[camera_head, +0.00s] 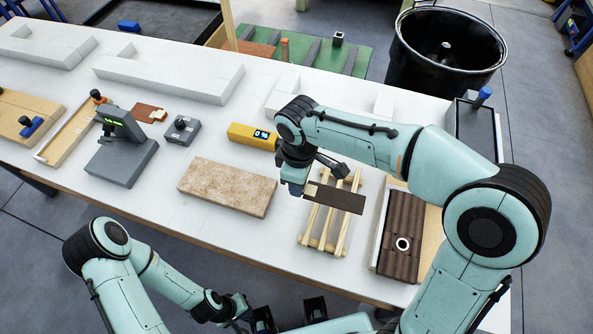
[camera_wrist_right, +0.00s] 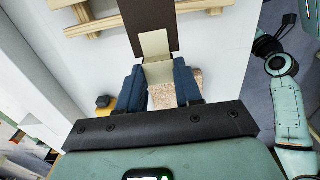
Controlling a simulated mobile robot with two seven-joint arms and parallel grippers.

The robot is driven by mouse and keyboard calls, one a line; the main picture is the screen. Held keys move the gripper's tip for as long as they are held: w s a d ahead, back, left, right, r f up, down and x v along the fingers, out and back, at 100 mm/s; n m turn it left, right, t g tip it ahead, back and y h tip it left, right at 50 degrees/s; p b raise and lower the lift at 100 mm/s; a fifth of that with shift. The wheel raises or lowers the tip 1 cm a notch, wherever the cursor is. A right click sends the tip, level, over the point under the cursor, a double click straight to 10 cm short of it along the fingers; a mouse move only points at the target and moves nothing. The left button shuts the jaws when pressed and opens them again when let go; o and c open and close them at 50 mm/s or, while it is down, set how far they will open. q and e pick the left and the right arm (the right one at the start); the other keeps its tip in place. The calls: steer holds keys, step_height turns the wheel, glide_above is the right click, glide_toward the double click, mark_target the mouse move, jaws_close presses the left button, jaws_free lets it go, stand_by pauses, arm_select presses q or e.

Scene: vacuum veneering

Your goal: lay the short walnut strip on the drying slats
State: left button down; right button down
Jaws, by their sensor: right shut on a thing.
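The short walnut strip (camera_head: 338,197) is dark brown with a pale patch at its near end. It lies across the pale wooden drying slats (camera_head: 328,219) in the head view; whether it touches them I cannot tell. My right gripper (camera_head: 296,188) is shut on the strip's pale end, at the slats' left side. In the right wrist view the strip (camera_wrist_right: 147,14) extends out from between the dark blue fingers (camera_wrist_right: 159,86), over part of the slats (camera_wrist_right: 90,22). My left gripper (camera_head: 289,313) is open and empty in front of the table's near edge.
A beige slab (camera_head: 228,188) lies left of the slats, with a yellow gauge (camera_head: 252,136) behind it. A brown ribbed panel with a white ring (camera_head: 399,232) lies close on the right. A grey device (camera_head: 121,155) stands further left. A black bin (camera_head: 445,55) stands behind the table.

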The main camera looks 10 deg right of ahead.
steer(key=shift+s+r, duration=0.1)
steer(key=shift+s, duration=0.1)
arm_select(q)
steer(key=shift+s+r, duration=0.1)
steer(key=shift+s, duration=0.05)
steer(key=shift+r, duration=0.1)
